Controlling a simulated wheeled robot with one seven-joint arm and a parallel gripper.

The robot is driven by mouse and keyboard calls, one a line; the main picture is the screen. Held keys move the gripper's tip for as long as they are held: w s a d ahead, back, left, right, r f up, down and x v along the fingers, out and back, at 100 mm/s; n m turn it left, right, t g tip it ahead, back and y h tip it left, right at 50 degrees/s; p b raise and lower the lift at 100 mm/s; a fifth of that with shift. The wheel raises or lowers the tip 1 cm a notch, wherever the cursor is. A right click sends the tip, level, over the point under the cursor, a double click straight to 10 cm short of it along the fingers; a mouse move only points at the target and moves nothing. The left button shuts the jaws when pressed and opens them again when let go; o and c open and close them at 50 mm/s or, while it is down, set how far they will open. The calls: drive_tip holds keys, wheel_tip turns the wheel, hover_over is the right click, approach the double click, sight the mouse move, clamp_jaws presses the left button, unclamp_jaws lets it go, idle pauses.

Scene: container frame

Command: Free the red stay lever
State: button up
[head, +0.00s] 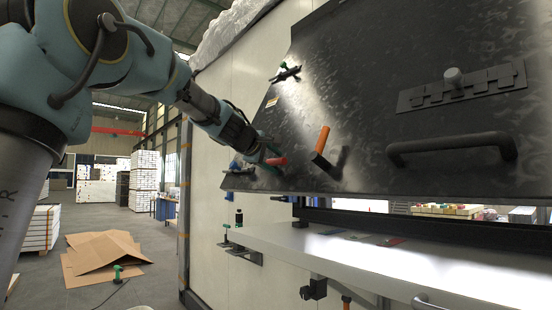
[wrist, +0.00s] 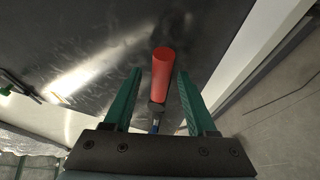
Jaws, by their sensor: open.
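The red stay lever (head: 276,161) is at the lower left corner of the dark raised panel (head: 370,80). In the wrist view the red lever (wrist: 161,75) shows as a red cylinder on a dark shank, lying between the two green fingers. My gripper (wrist: 160,88) is open, with one finger on each side of the lever and a visible gap on both sides. In the head view my gripper (head: 268,155) is at the lever, and its fingers are partly hidden. The lever's lower end and mount are hard to make out.
An orange-handled lever (head: 320,146) stands on the panel to the right. A black bar handle (head: 452,148) is farther right. A white shelf (head: 380,258) runs below the panel. Flattened cardboard (head: 102,255) lies on the floor.

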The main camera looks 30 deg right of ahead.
drive_tip(key=shift+x, duration=0.75)
drive_tip(key=shift+c, duration=0.4)
clamp_jaws()
idle(0.5)
